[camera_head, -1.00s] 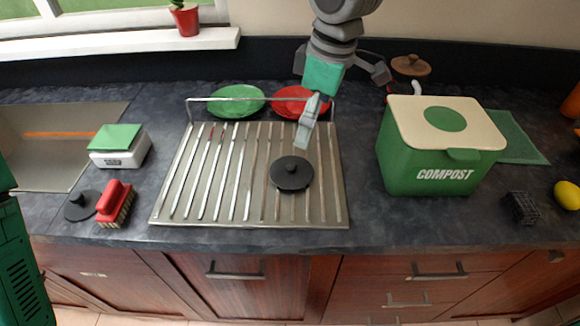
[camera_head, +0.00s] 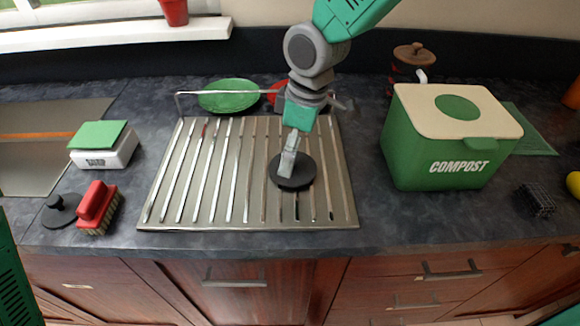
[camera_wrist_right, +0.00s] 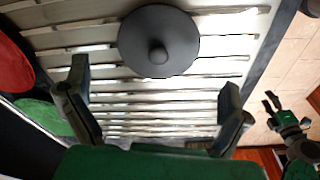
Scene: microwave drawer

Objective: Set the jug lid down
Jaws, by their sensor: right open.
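The dark round lid (camera_head: 294,184) with a small knob lies flat on the ribbed metal draining board (camera_head: 203,215), towards its right side. The right wrist view shows the whole lid (camera_wrist_right: 180,28), knob towards the camera, beyond my fingertips. My right gripper (camera_head: 318,138) is open and empty above the board. One finger covers part of the lid in the head view; its fingers also frame the right wrist view (camera_wrist_right: 154,76). My left gripper (camera_wrist_right: 286,110) appears small at the right of the wrist view, away from the counter; its jaws are unclear.
A green compost bin (camera_head: 405,155) stands right of the board. Left are a red brush (camera_head: 96,203), another dark lid (camera_head: 58,214) and a scale (camera_head: 104,151). A green plate (camera_head: 229,95) and a partly hidden red plate (camera_head: 277,94) stand behind. The board's left half is clear.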

